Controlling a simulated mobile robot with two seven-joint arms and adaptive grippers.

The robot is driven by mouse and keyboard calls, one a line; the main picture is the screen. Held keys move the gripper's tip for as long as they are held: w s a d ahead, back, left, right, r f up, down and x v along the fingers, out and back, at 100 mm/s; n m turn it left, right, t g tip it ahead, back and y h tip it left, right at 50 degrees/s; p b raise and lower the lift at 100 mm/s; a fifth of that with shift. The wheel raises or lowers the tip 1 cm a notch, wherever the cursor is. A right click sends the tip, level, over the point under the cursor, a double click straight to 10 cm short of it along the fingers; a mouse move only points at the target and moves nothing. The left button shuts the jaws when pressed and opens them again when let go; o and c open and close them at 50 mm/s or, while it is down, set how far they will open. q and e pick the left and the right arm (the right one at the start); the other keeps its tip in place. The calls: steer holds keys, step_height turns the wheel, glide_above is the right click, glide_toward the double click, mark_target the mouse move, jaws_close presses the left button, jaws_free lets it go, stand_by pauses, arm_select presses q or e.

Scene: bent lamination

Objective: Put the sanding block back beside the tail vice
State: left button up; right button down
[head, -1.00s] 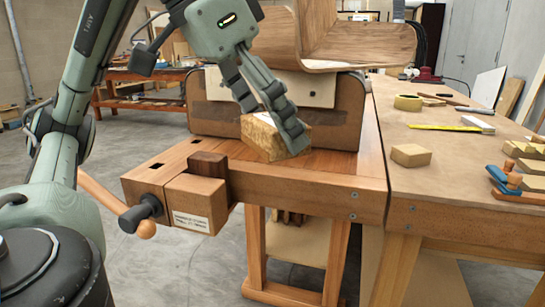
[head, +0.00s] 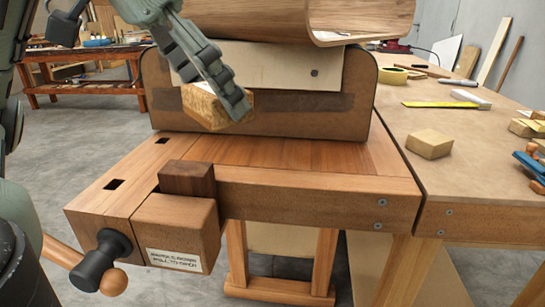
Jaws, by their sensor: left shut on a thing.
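My left gripper (head: 226,100) is shut on the sanding block (head: 203,110), a tan, cork-like block. It holds the block tilted, in front of the dark-edged bending form (head: 300,120) and seemingly above the workbench top. The fingers cover the block's right side. The tail vice (head: 178,228) is at the bench's front left corner, with a dark wooden jaw piece (head: 187,178), a labelled wooden block and a dark screw with a wooden handle (head: 112,281). The block is behind the vice and apart from it. My right gripper is not in view.
The bench top (head: 290,155) is clear between vice and form. A curved wood lamination (head: 290,18) sits on the form.

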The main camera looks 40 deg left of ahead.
arm_select(q)
steer(key=shift+w+a, duration=0.15)
steer(key=shift+a, duration=0.2)
glide_above(295, 163)
steer(key=s, duration=0.2)
steer(key=f, duration=0.6)
steer(key=shift+s+a+f, duration=0.1)
steer(key=shift+a+f, duration=0.15)
steer(key=shift+f, duration=0.35)
step_height(295, 163, down, 4)
steer(key=shift+r, duration=0.25)
steer(key=shift+f, duration=0.3)
steer(key=o, duration=1.1)
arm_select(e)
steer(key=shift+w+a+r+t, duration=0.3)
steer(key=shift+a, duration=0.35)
